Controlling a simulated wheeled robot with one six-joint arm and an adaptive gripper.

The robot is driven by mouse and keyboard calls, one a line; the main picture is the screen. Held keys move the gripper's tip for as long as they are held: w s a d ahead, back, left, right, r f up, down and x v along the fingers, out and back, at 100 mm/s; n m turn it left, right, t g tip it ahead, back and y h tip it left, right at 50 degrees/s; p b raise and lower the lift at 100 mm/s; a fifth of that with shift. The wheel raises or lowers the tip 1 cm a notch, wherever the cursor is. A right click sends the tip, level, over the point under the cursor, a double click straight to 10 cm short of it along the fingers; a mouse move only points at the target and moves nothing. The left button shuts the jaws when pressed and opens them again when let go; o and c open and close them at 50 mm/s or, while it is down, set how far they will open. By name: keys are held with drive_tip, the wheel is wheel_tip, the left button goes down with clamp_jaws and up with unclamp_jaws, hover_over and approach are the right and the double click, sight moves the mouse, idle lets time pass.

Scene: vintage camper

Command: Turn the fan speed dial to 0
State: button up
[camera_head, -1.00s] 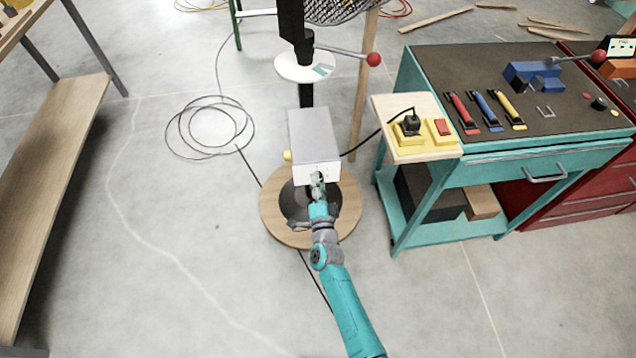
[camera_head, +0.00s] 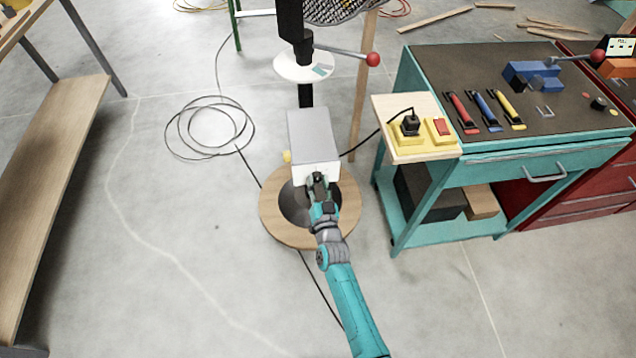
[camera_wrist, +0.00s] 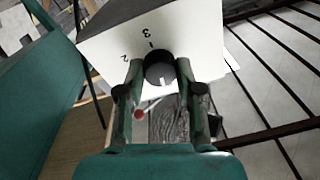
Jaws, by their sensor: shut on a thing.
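The fan speed dial (camera_wrist: 160,68) is a round black knob on a white panel (camera_wrist: 105,55), seen in the wrist view. The digits 2 and 3 show on the panel; other markings are hidden. A white mark on the knob's face points toward the bottom of the picture. My gripper (camera_wrist: 160,82) has one finger on each side of the knob and is shut on it.
The fan stands on a round wooden base (camera_head: 275,222). A yellow knob (camera_head: 287,156) sticks out at the box's left side. A teal tool cart (camera_head: 420,205) with a yellow switch board (camera_head: 400,143) stands at the right. Open floor lies at the left, with a coiled cable (camera_head: 210,128).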

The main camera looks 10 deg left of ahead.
drive_tip(key=shift+f+n, duration=0.1)
drive_tip(key=shift+n, duration=0.5)
drive_tip(key=o, duration=1.2)
drive_tip(key=shift+c, duration=0.2)
drive_tip(key=v, duration=1.2)
drive_tip(key=shift+d, duration=0.2)
